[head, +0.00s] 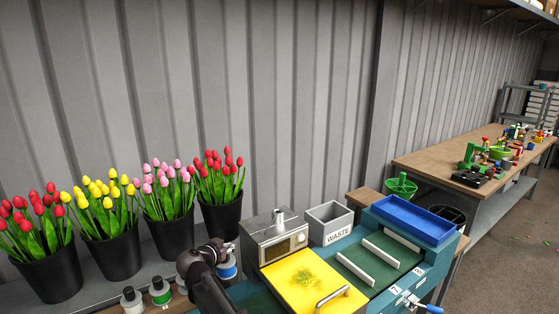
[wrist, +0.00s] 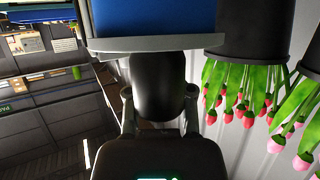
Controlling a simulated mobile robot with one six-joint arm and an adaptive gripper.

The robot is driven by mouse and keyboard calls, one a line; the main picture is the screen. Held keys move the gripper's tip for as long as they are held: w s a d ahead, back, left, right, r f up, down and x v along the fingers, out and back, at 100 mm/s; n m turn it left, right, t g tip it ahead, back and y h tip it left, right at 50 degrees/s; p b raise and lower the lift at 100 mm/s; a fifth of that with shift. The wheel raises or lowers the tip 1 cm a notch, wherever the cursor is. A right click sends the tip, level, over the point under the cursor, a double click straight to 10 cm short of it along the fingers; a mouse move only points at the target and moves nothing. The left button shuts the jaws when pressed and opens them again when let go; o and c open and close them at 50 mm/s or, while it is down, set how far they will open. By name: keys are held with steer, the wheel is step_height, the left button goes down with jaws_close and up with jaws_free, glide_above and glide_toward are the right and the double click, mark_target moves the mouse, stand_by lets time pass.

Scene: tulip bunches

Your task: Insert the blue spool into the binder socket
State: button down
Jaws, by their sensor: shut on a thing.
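The blue spool (head: 228,268) has a blue band, white flanges and a black knob. In the wrist view, my gripper (wrist: 160,98) is shut on the black knob, with a pale flange and the blue winding (wrist: 150,18) beyond it. In the head view, my dark arm partly hides the gripper and spool. The spool is just left of the binder, a grey metal box (head: 270,238) with a dial front and a yellow plate (head: 305,275). A small metal post stands on its top. I cannot make out the socket for certain. I cannot tell whether the spool touches the shelf.
A green spool (head: 160,291) and another spool (head: 132,299) stand left of my arm. Black pots of tulips (head: 112,254) line the wall behind. A grey WASTE bin (head: 330,224) and a blue tray (head: 413,219) are to the right. A cluttered workbench (head: 440,170) stands farther right.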

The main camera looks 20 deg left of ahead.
steer(key=shift+s+a+r, duration=0.1)
steer(key=shift+s+a, duration=0.05)
stand_by(0.3)
